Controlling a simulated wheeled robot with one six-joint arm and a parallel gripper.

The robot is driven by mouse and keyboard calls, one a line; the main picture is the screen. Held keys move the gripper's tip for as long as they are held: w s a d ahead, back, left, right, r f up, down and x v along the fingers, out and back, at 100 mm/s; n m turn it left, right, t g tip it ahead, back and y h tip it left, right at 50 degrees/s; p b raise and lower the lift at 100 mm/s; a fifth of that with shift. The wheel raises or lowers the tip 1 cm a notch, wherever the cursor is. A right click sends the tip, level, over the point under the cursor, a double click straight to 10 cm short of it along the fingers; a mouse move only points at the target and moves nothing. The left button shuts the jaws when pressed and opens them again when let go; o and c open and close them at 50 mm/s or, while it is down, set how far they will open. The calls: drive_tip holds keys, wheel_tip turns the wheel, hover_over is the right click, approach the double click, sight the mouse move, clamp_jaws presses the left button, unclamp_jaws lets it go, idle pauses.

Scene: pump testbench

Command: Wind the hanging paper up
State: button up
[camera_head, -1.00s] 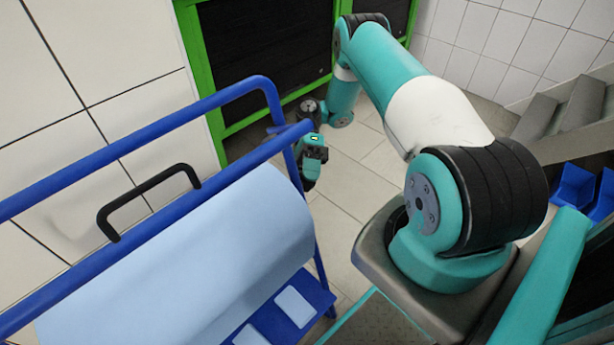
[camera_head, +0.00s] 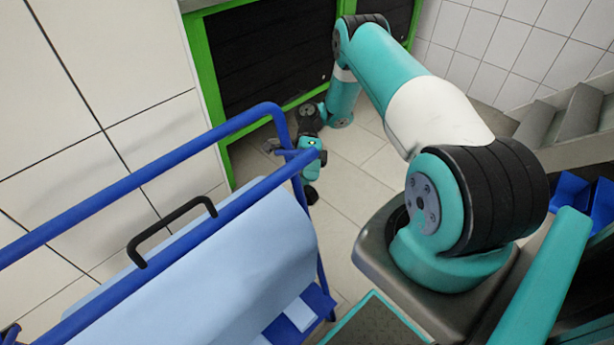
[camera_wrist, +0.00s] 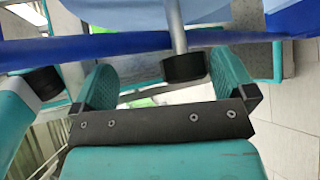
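The paper (camera_head: 240,265) is a wide light blue sheet draped over a blue tubular rack (camera_head: 215,130) at the lower left of the head view. Its lower end is partly out of frame. My gripper (camera_wrist: 165,80) is open, its two teal fingers apart. In the wrist view a grey rod with a black end (camera_wrist: 184,68) shows between the fingers; I cannot tell whether it touches either. A blue rack bar (camera_wrist: 85,50) crosses the wrist view just beyond the fingers. In the head view the gripper is at the rack's far end, partly hidden by the bar.
A black handle (camera_head: 165,230) sits on the rack. A green-framed dark cabinet (camera_head: 265,65) stands behind my arm, against a white tiled wall (camera_head: 90,100). Grey steps (camera_head: 570,120) and blue bins (camera_head: 575,200) are at the right. Tiled floor (camera_head: 345,190) is free beyond the rack.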

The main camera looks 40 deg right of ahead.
wheel_tip(320, 180, up, 13)
drive_tip(key=d+n+p, duration=0.1)
drive_tip(key=p, duration=0.6)
drive_tip(key=shift+w+d+f, duration=0.2)
drive_tip(key=shift+d, duration=0.05)
drive_tip(key=r+p, duration=0.1)
drive_tip(key=s+r+p, duration=0.1)
drive_tip(key=r+p, duration=0.1)
drive_tip(key=s+a+r+p, duration=0.1)
drive_tip(key=shift+s+r, duration=0.2)
drive_tip(key=shift+r, duration=0.05)
drive_tip(key=shift+c, duration=0.7)
drive_tip(key=shift+w+f, duration=0.15)
drive_tip(key=shift+w, duration=0.05)
